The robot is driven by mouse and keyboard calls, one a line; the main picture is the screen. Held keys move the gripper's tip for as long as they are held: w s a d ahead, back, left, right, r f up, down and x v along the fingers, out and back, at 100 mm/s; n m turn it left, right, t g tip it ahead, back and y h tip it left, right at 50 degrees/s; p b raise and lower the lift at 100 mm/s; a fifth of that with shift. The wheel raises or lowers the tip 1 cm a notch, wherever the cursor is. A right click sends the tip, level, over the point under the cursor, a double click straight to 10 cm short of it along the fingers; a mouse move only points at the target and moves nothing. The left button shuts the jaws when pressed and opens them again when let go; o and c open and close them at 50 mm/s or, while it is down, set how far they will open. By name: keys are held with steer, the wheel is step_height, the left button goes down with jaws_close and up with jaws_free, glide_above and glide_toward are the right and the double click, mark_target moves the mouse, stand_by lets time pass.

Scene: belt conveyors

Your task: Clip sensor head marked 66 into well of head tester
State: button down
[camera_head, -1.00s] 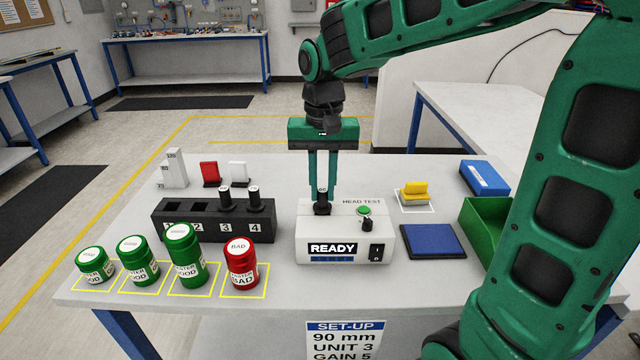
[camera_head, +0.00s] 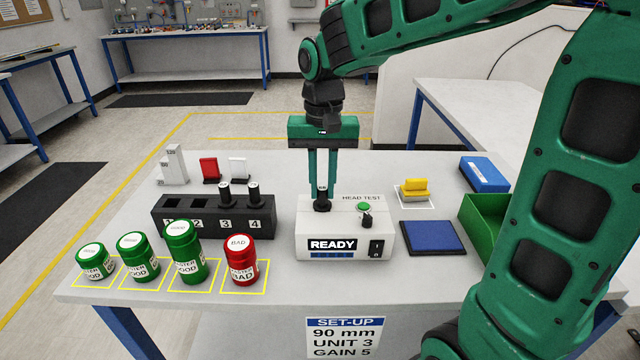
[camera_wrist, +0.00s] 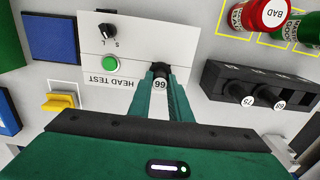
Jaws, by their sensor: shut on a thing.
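My gripper (camera_head: 321,190) points down over the head tester (camera_head: 318,232), a white box with a READY display, a green button, a knob and a black switch. The gripper is shut on the black sensor head (camera_head: 322,199), whose white cap reads 66 in the wrist view (camera_wrist: 160,85). The head stands upright at the left part of the tester's top, where the well is. Its lower end meets the top, and the fingers and head hide the well. I cannot tell how deep it sits.
The black rack (camera_head: 186,221) holds two other heads (camera_head: 225,193) in slots 3 and 4. Green jars (camera_head: 183,255) and a red BAD jar (camera_head: 240,262) stand at the front left. A blue pad (camera_head: 433,238), yellow block (camera_head: 415,190) and green bin (camera_head: 481,225) lie to the right.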

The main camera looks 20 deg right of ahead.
steer(key=c, duration=1.5)
jaws_free()
steer(key=shift+c, duration=0.2)
step_height(320, 180, up, 11)
steer(key=shift+f, duration=0.15)
